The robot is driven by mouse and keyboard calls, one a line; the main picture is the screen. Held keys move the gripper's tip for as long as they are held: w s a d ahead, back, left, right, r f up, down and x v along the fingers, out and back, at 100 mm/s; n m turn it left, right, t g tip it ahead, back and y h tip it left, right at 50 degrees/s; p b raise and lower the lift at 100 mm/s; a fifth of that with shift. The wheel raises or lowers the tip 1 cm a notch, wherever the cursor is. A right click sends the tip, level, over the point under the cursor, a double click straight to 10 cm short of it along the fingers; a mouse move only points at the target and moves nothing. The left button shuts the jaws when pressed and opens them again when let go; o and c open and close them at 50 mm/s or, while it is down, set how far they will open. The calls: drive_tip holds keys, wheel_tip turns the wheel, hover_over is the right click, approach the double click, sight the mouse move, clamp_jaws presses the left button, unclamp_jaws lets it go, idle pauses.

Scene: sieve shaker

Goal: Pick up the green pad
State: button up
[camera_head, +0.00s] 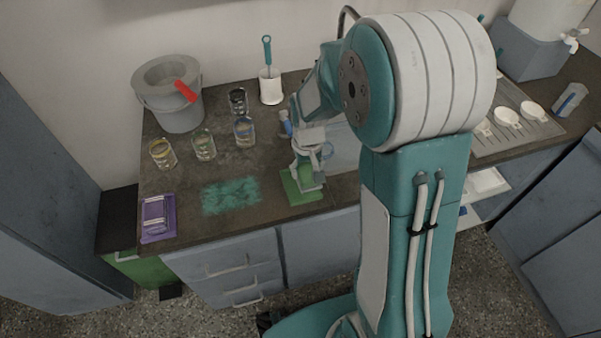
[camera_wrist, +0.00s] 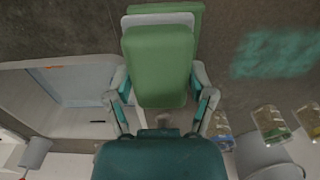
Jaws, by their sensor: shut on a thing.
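The green pad (camera_wrist: 158,62) fills the space between my fingers in the wrist view, with a pale layer (camera_wrist: 130,20) and another green piece (camera_wrist: 195,12) showing behind it. In the head view, green (camera_head: 295,190) shows at the counter's front edge, under my gripper (camera_head: 308,172). My gripper, also in the wrist view (camera_wrist: 160,90), points down and is shut on the pad from both sides. I cannot tell whether the pad is clear of what is beneath it.
A teal patch (camera_head: 230,195) marks the counter left of the gripper. Several glass beakers (camera_head: 204,145), a grey bucket (camera_head: 172,100) and a brush in a white holder (camera_head: 270,88) stand behind. A sink basin (camera_head: 345,150) is to the right.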

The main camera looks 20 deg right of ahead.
drive_tip(key=s+d+r, duration=0.4)
drive_tip(key=s+r, duration=0.2)
drive_tip(key=s, duration=0.4)
drive_tip(key=shift+s+r, duration=0.3)
drive_tip(key=shift+r, duration=0.05)
